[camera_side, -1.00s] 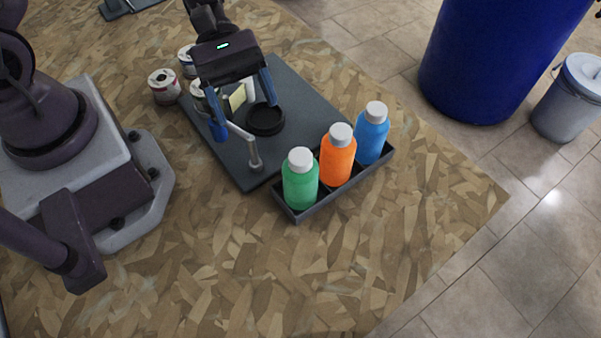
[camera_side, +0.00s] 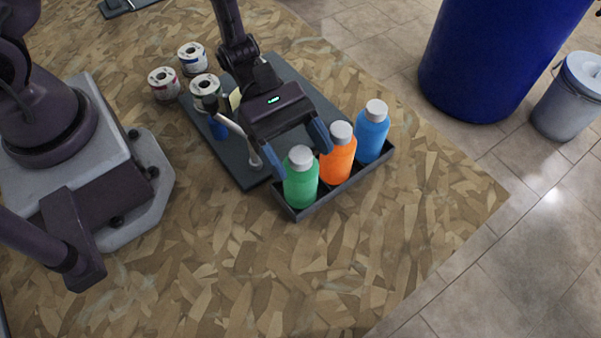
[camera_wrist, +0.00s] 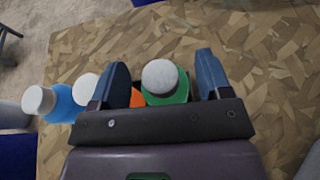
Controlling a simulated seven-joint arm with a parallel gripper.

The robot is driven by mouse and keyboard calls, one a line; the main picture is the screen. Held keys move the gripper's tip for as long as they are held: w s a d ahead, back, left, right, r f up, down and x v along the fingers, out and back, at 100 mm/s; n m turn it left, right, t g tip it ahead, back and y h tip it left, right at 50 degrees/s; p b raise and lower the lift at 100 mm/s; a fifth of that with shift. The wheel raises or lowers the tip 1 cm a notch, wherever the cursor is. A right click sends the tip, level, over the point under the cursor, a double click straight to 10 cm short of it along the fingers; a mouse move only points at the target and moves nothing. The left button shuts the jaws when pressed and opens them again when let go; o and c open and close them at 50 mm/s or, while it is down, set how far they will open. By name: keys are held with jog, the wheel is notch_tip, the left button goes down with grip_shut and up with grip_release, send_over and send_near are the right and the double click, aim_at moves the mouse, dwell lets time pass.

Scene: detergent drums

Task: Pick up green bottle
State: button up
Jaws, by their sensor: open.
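The green bottle (camera_side: 300,184) with a grey-white cap stands upright in the near left end of a dark tray (camera_side: 342,190). My gripper (camera_side: 298,152) is open, with its blue fingers beside and behind the green bottle's upper part in the side view. In the wrist view the green bottle (camera_wrist: 166,95) shows between the two open fingers of my gripper (camera_wrist: 162,78), nearer the middle, with its lower part hidden by the gripper body. I cannot tell whether a finger touches it.
The orange bottle (camera_side: 337,158) stands right beside the green one, close to a finger. The blue bottle (camera_side: 372,134) is at the tray's far end. Several spools (camera_side: 192,58) and a bent-arm stand (camera_side: 240,135) are behind left.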

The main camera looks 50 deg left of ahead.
jog(key=shift+x, duration=1.3)
jog(key=shift+a+f, duration=0.1)
grip_shut()
